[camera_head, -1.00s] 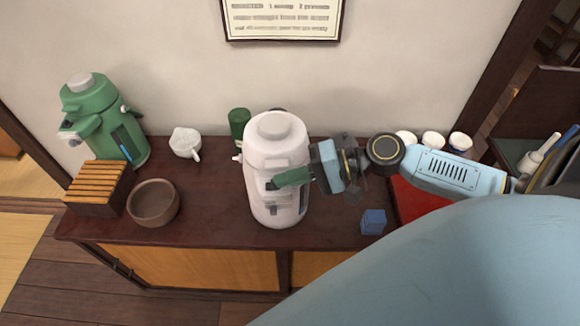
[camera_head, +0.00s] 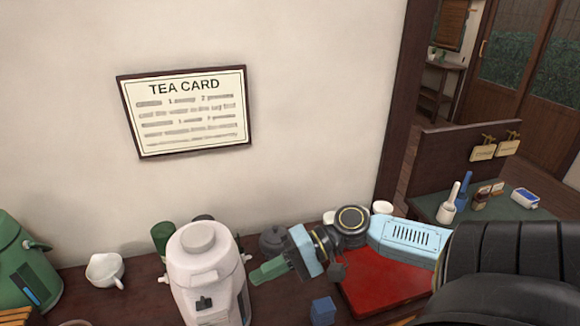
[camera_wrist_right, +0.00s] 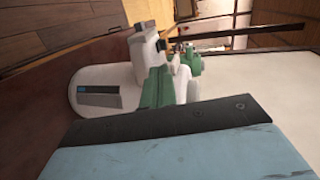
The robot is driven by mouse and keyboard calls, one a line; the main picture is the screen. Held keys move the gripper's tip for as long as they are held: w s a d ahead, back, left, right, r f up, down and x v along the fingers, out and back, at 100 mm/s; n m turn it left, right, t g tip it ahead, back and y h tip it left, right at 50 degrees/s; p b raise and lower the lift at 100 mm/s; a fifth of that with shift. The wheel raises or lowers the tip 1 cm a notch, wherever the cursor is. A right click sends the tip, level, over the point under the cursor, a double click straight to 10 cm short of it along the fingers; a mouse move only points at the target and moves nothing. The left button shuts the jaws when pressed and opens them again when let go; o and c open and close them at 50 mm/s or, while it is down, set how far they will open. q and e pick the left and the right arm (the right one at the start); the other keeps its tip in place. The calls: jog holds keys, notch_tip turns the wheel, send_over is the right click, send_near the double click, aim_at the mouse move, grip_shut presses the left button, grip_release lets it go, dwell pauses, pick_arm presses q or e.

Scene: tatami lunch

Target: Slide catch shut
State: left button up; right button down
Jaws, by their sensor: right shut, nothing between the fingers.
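A white tea pot dispenser (camera_head: 205,262) stands upright on the dark counter, with its lower part cut off by the picture edge. A small black catch (camera_head: 204,303) shows on its front; whether it is slid open or shut is too small to tell. My right gripper (camera_head: 262,273) has green fingers, shut and empty, just right of the pot in the head view. In the right wrist view the pot (camera_wrist_right: 97,78) lies sideways, with its dark level window visible beside my green fingers (camera_wrist_right: 156,88). Contact between fingers and pot cannot be told. My left gripper is out of view.
A green dispenser (camera_head: 22,265) and a white spouted cup (camera_head: 105,269) stand left. A blue cube (camera_head: 322,311) and a red tray (camera_head: 375,283) are on the right. A tea card (camera_head: 188,112) hangs on the wall.

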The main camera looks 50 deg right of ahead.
jog(key=shift+v, duration=2.55)
jog(key=shift+s+a, duration=0.1)
